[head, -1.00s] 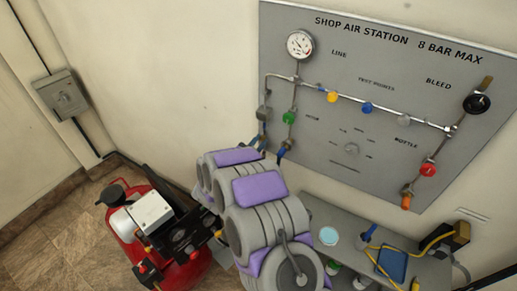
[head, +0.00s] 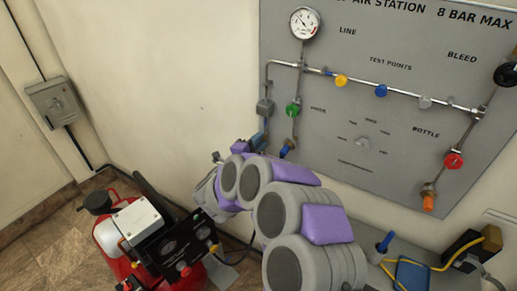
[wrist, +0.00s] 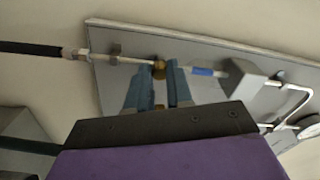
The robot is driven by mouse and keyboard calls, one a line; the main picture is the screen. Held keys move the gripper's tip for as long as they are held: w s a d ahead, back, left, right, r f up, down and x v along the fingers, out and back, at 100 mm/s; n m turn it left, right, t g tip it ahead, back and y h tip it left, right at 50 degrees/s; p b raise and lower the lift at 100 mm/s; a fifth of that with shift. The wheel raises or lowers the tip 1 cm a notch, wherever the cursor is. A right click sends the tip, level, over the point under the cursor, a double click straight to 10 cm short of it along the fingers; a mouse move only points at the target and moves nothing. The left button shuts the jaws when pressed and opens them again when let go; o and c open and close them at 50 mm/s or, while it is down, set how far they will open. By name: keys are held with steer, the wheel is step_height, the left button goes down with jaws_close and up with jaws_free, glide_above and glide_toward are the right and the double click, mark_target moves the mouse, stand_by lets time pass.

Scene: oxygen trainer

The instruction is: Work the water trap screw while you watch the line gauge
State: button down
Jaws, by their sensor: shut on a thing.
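The line gauge (head: 305,23) is a round white dial at the top left of the grey panel in the head view. Its needle is visible, but I cannot read an exact value. In the wrist view my gripper (wrist: 158,84) has its two blue-grey fingers on either side of a small round brass piece, which looks like the water trap screw (wrist: 159,68). The gripper is shut on it. The piece sits in line with a thin pipe. In the head view my arm hides most of the gripper and the screw.
The panel (head: 340,100) carries a green knob (head: 293,109), a yellow knob (head: 341,81), a blue knob (head: 381,90) and a red knob (head: 453,160). A red compressor (head: 110,238) stands on the floor at left. A grey switch box (head: 53,102) is on the left wall.

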steer(key=shift+f+m+b, duration=0.15)
steer(key=shift+m+b, duration=0.35)
steer(key=shift+m, duration=0.1)
steer(key=c, duration=1)
jaws_free()
steer(key=shift+s+a, duration=0.1)
steer(key=shift+s, duration=0.05)
steer(key=p+v, duration=0.3)
steer(key=v, duration=1.4)
steer(key=shift+a, duration=0.1)
